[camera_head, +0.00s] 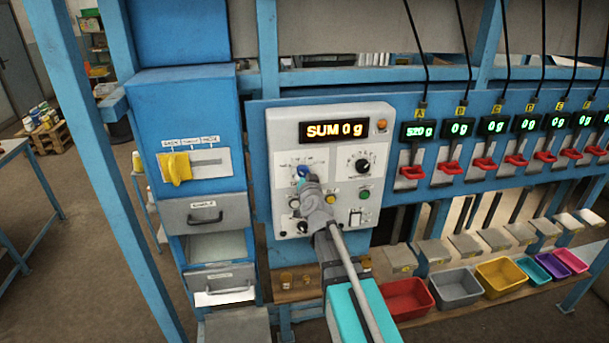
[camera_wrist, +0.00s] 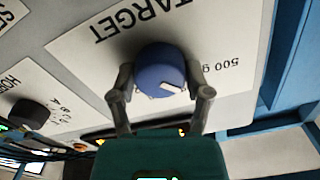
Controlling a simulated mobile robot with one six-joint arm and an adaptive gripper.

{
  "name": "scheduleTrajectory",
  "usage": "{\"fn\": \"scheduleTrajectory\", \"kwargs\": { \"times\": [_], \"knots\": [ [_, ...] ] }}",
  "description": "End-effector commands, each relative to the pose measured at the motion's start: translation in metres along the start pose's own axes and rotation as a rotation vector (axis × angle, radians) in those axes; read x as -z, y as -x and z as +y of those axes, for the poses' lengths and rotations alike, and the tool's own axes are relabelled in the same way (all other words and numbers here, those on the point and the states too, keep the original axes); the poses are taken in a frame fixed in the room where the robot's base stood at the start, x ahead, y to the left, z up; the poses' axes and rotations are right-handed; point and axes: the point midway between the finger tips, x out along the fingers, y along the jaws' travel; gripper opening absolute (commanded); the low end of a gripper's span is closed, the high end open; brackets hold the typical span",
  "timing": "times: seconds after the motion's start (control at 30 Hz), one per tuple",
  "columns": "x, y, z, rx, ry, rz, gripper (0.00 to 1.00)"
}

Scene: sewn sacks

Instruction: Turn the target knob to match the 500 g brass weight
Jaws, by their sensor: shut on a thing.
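The blue target knob (camera_wrist: 158,68) sits on the white TARGET plate (camera_wrist: 85,60), which appears upside down in the wrist view. My gripper (camera_wrist: 160,88) is shut on the knob, one finger on each side. A pale mark shows on the knob's lower right in that view. A "500 g" label is printed to the right of the knob there. In the head view, my gripper (camera_head: 307,182) covers much of the knob (camera_head: 304,171) on the grey control panel (camera_head: 281,125). Small brass-coloured things (camera_head: 286,280) stand on the shelf below, too small to identify.
The panel display (camera_head: 335,131) reads SUM 0 g. A black knob (camera_head: 362,166) sits right of the target dial. A yellow lever (camera_head: 177,168) is on the blue cabinet at left. Red chute levers and coloured bins, including a red bin (camera_head: 427,298), are at right.

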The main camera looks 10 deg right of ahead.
Motion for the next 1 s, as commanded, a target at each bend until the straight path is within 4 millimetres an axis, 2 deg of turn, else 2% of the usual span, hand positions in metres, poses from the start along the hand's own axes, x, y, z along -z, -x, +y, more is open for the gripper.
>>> {"fn": "scheduleTrajectory", "kwargs": {
  "times": [0.43,1.0],
  "knots": [
    [0.0,-0.0005,-0.0003,0.001,0.301,0.0,0.16],
    [-0.0002,-0.0005,-0.0007,0.002,0.357,0.0,0.16]
  ]
}}
